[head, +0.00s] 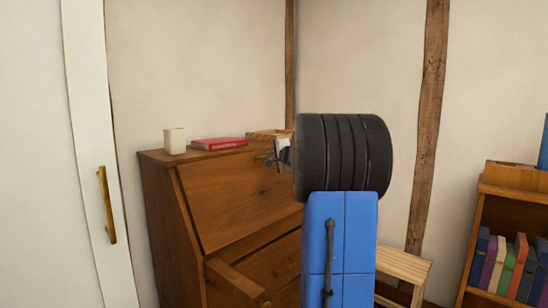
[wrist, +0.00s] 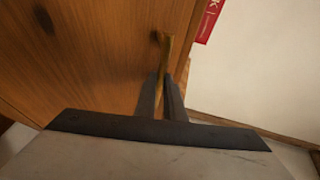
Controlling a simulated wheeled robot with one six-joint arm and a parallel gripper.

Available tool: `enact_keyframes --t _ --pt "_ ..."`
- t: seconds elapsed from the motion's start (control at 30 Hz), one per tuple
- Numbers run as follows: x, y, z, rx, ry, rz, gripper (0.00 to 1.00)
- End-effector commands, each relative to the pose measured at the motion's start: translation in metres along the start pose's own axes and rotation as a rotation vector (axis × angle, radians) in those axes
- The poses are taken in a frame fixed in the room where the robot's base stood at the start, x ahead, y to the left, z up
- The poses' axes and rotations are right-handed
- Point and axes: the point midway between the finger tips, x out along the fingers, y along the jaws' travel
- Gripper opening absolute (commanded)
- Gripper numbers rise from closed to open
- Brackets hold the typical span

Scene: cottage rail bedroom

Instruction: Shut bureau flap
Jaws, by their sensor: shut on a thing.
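The wooden bureau (head: 166,215) stands against the wall in the head view. Its flap (head: 225,200) is raised and lies along the sloped front; I cannot tell whether it is fully flush. In the wrist view the flap's wood (wrist: 100,50) fills the upper left. My gripper (head: 271,158) is at the flap's upper right, partly hidden behind my arm. In the wrist view my gripper (wrist: 168,95) is shut on a thin brass handle (wrist: 165,48) on the flap.
A white cup (head: 174,141), a red book (head: 218,144) and a wooden tray (head: 268,135) are on the bureau top. A wooden bar (head: 235,280) juts out below the flap. A stool (head: 404,266) and bookcase (head: 515,180) stand right, a white door (head: 85,150) left.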

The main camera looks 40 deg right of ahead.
Motion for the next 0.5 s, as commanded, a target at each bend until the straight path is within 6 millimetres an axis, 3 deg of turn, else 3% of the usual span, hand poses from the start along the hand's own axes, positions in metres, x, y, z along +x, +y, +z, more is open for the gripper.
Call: enact_keyframes --t 0.17,0.2,0.27,0.5 --pt "0.0011 -0.0035 0.0008 0.002 -0.002 -0.005 0.0" --pt "0.0011 -0.0037 0.0009 0.002 -0.002 -0.006 0.19" --pt "0.001 -0.0036 0.0008 0.002 -0.002 -0.006 0.28" --pt "0.0005 -0.0026 0.0006 0.001 -0.002 -0.004 0.28"
